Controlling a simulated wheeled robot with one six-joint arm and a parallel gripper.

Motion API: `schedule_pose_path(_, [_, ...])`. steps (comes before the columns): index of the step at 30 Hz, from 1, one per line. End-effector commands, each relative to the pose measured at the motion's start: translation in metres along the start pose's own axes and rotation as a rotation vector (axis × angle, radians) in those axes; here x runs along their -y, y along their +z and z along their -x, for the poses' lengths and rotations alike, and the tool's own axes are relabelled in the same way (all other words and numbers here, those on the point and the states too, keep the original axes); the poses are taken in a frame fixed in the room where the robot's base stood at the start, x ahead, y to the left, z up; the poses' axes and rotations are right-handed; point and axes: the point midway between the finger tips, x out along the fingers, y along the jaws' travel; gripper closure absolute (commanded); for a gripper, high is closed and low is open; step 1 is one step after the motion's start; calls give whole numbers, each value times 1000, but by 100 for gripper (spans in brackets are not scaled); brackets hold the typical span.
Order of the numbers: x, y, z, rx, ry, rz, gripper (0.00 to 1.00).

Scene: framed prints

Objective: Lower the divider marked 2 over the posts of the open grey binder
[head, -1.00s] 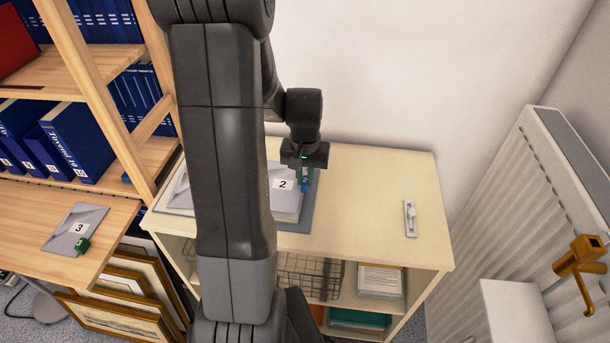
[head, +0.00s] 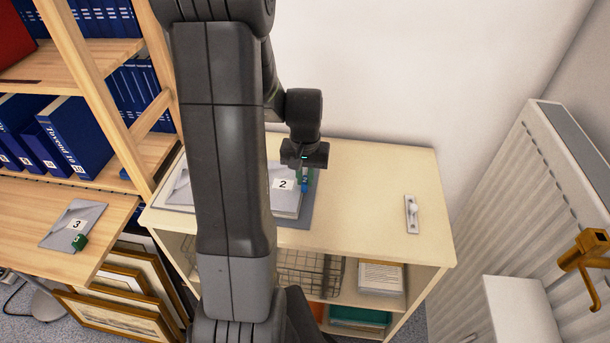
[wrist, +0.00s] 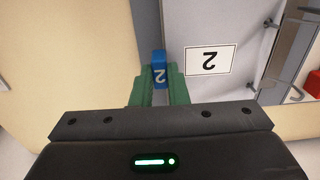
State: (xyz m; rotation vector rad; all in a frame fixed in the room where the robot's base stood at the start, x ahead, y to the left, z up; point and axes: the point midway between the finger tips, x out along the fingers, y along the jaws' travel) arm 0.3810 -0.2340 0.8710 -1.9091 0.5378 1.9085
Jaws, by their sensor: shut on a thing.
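The divider marked 2 (head: 284,200) is a grey sheet with a white number label and a blue tab (wrist: 158,70). It lies flat over the grey binder (head: 308,214) on the cabinet top, partly hidden behind my arm in the head view. My gripper (head: 304,176) is at its right side, its green fingers shut on the blue tab; in the wrist view the gripper (wrist: 157,78) pinches that tab. Metal binder hardware (wrist: 274,55) shows beside the sheet's edge in the wrist view. I cannot tell whether the posts pass through the sheet's holes.
A divider marked 3 (head: 73,226) with a green tab lies on the wooden shelf at left. A small light fitting (head: 412,214) sits on the cabinet top (head: 365,190), which is otherwise clear at right. A radiator (head: 535,190) with a brass valve stands at far right.

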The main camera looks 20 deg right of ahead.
Motion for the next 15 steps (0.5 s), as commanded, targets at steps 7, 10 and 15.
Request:
schedule_pose_path(7, [0,0,0,0,0,0,74])
schedule_pose_path(10, [0,0,0,0,0,0,61])
schedule_pose_path(15, [0,0,0,0,0,0,61])
